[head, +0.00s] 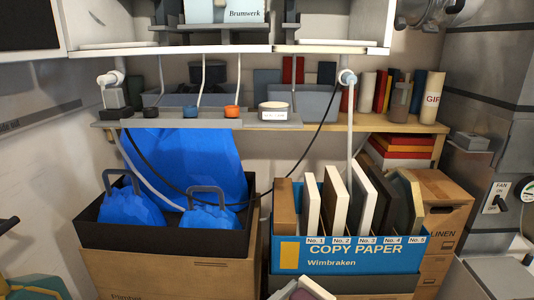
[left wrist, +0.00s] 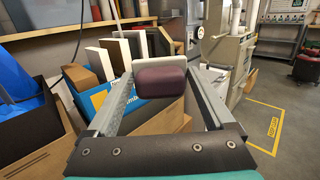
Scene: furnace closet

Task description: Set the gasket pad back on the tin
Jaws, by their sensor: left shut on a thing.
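A dark maroon pad (left wrist: 160,78), which I take to be the gasket pad, is held between the fingers of my left gripper (left wrist: 163,72) in the left wrist view. A pale plate-like part shows just behind the pad. In the head view the maroon pad (head: 312,288) shows only partly at the bottom edge, below the blue file box. A short round tin (head: 273,112) with a cream top and white label stands on the narrow grey shelf. It is well above the pad in the head view, and nothing visible lies on it. My right gripper is not in view.
On the grey shelf (head: 165,123), small black, blue and orange items stand left of the tin. Cables hang before the shelf. The blue COPY PAPER box (head: 345,254) holds several upright boards. A black crate (head: 88,237) with blue bags is at left. White cabinets overhang above.

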